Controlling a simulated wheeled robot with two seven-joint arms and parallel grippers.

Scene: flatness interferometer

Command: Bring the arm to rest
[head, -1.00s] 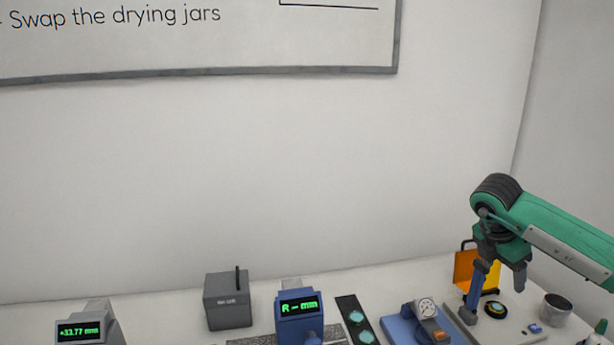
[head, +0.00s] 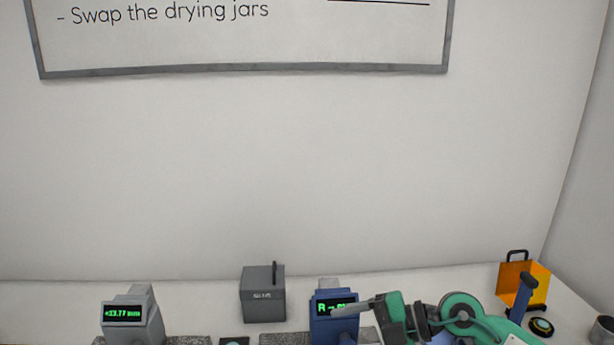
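My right arm comes in from the lower right, green with dark joints, bent low over the bench. Its gripper (head: 352,312) points left, in front of the blue readout device (head: 322,298) and partly covering its screen. One grey finger shows clearly; the other is not distinct, so I cannot tell how far apart they are. I see nothing held in it. My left gripper is not in view.
On the bench stand a grey readout device (head: 133,318) showing green digits, a grey box (head: 263,298), an orange holder (head: 512,281), a blue post (head: 522,297), a dark round piece (head: 541,327) and a metal cup (head: 603,330). The wall above is clear below the whiteboard (head: 245,72).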

